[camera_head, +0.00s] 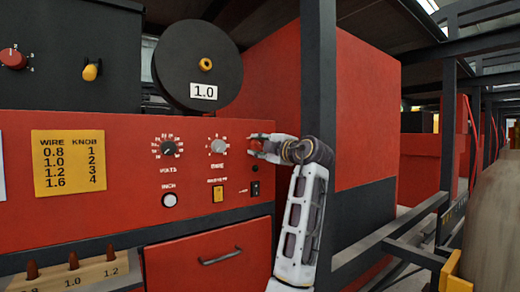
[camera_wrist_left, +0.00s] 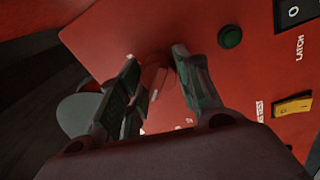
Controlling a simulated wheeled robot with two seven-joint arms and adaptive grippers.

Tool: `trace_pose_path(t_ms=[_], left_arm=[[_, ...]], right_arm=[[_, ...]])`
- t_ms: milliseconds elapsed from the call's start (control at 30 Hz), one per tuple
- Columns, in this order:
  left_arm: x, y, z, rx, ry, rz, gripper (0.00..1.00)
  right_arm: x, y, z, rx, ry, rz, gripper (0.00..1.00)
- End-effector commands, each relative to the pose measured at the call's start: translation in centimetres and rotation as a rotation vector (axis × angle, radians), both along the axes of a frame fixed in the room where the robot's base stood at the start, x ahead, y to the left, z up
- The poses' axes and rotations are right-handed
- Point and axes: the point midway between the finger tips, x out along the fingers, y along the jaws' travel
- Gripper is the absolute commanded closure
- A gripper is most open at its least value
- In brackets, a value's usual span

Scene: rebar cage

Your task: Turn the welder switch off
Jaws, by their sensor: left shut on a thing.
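My left gripper (camera_head: 259,148) is at the upper right of the red welder panel (camera_head: 120,215). It is shut on a red knob (camera_head: 255,144), right of the wire dial (camera_head: 217,147). In the left wrist view the fingers (camera_wrist_left: 154,65) stand on either side of the red knob (camera_wrist_left: 152,80), which is dim and partly hidden, so its setting cannot be read. My right gripper is not in view.
A dark upright post (camera_head: 318,70) stands close to my left arm. A drawer handle (camera_head: 221,257) projects below.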

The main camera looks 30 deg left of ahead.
Motion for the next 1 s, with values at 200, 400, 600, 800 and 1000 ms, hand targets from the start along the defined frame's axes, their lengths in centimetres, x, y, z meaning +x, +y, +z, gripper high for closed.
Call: trace_pose_path(t_ms=[200, 400, 600, 800, 1000], left_arm=[[0.0, 0.03, -0.13, -0.009, -0.014, 0.002, 0.9], [-0.01, 0.04, -0.14, -0.009, -0.014, 0.002, 0.9], [-0.02, 0.04, -0.15, -0.009, -0.013, 0.002, 0.53], [0.0, 0.02, -0.09, -0.008, -0.013, 0.001, 0.44], [-0.01, -0.02, -0.06, -0.007, -0.013, 0.0, 0.44]], right_arm=[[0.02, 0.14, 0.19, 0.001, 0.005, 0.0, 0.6], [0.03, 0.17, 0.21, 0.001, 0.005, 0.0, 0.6], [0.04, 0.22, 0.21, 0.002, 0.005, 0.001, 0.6], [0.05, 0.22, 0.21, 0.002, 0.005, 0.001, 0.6], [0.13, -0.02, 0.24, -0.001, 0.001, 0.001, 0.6]])
